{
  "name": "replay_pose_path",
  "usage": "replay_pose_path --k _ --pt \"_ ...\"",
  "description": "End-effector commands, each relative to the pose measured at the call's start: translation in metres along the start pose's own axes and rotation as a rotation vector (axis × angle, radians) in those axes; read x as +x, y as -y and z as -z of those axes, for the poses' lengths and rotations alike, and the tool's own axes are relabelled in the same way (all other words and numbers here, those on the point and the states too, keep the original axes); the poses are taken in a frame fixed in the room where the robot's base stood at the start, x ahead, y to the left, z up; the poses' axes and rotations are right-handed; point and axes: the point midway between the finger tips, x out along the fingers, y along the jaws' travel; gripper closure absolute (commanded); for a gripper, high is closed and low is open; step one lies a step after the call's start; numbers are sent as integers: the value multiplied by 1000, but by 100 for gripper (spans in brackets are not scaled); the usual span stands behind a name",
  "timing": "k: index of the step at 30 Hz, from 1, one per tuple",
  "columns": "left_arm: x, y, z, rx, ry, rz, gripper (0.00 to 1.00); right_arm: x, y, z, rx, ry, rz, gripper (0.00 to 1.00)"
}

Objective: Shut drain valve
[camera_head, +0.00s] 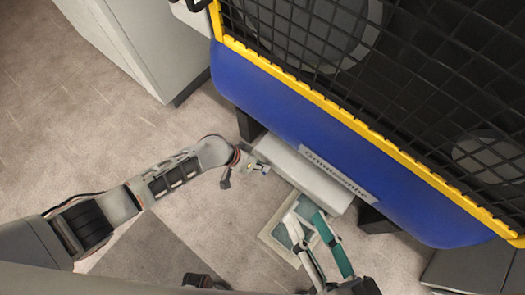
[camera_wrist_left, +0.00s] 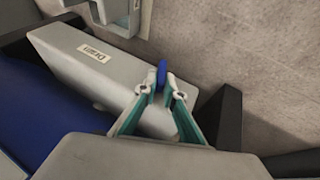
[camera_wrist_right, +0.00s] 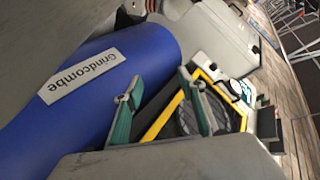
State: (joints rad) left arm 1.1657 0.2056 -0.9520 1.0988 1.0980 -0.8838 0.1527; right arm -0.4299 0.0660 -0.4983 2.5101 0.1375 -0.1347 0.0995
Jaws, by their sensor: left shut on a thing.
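A grey box (camera_head: 300,172) sits low under the front edge of the blue machine. In the left wrist view the box (camera_wrist_left: 110,85) carries a label that appears to read "Drain" (camera_wrist_left: 94,52). My left gripper (camera_head: 255,166) is at the left end of the box. In the left wrist view its fingertips (camera_wrist_left: 161,84) are shut on a small blue handle (camera_wrist_left: 162,72), which appears to be the valve's lever. The valve body is hidden. My right gripper (camera_head: 306,210) is open and empty in front of the machine; its spread fingers (camera_wrist_right: 160,90) also show in the right wrist view.
The blue machine (camera_head: 280,112) with yellow trim, black mesh and a "Grindcombe" plate (camera_head: 338,172) fills the upper right. A square pale tray (camera_head: 268,238) lies on the floor below my right gripper. A grey cabinet (camera_head: 140,40) stands upper left. Floor at left is clear.

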Motion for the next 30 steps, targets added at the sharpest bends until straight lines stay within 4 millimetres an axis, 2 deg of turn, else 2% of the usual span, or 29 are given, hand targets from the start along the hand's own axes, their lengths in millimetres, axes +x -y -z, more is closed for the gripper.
replay_pose_path --k 1,12,29,30 --pt "5 2 -7 -20 8 -30 100 0 2 -6 40 3 0 60" --pt "2 5 -4 -83 7 -189 100 4 11 0 147 -36 4 60" --pt "2 4 -5 -94 9 -225 100 4 12 -1 147 -32 6 60" --pt "3 4 -6 -94 9 -225 88 4 11 -1 147 -32 6 60"
